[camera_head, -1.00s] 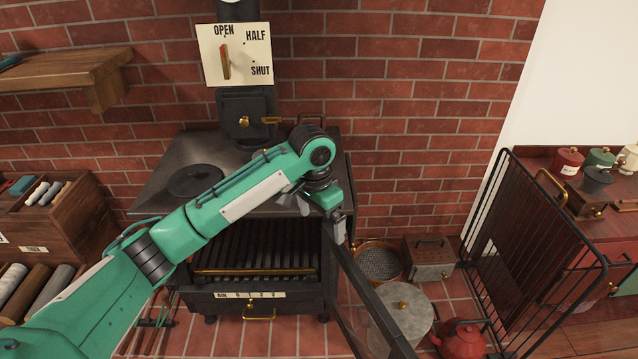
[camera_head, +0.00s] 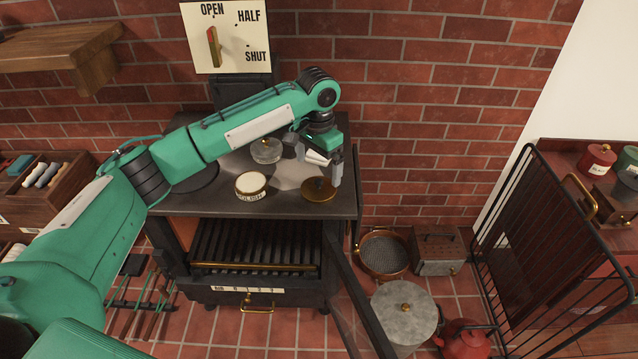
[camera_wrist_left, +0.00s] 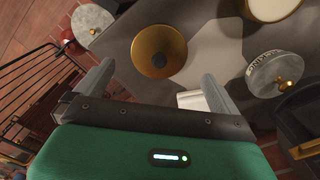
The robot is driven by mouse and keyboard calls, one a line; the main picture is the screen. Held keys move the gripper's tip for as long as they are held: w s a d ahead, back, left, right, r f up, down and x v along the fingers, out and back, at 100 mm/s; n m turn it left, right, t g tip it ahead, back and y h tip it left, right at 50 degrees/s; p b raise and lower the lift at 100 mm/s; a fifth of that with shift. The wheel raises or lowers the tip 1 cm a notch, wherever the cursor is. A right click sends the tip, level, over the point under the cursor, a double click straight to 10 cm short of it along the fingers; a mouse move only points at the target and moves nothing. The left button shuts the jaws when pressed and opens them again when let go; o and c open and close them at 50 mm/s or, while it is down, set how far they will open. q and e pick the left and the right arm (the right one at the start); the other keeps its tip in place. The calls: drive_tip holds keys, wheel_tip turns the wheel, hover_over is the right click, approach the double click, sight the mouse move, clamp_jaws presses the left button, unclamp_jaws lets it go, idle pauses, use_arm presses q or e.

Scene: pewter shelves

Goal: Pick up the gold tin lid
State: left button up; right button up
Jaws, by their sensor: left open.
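The gold tin lid (camera_head: 319,189) is a round brass-coloured disc with a small dark knob. It lies on the right front part of the dark stove top (camera_head: 290,210). In the left wrist view the lid (camera_wrist_left: 158,52) shows whole, just beyond and between my fingers. My left gripper (camera_head: 327,172) is open above the stove top, close behind and above the lid, with nothing held. In the left wrist view its two fingers (camera_wrist_left: 158,88) stand wide apart. I cannot tell the exact height gap. My right gripper is in no view.
A cream-topped round tin (camera_head: 250,184) stands left of the lid. A pale lidded container (camera_head: 266,151) is behind it. A white piece (camera_wrist_left: 192,101) lies by my right-hand finger in the wrist view. The open oven door (camera_head: 358,290) juts forward. A black fire guard (camera_head: 545,240) stands at right.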

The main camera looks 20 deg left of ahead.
sight(318, 180)
use_arm(q)
drive_tip(key=shift+f+p, duration=0.65)
drive_tip(key=shift+f, duration=0.2)
wheel_tip(318, 180, down, 4)
drive_tip(key=shift+r+p, duration=0.2)
drive_tip(key=shift+p, duration=0.45)
drive_tip(key=shift+f, duration=0.2)
drive_tip(key=c, duration=0.5)
drive_tip(key=shift+c, duration=1.1)
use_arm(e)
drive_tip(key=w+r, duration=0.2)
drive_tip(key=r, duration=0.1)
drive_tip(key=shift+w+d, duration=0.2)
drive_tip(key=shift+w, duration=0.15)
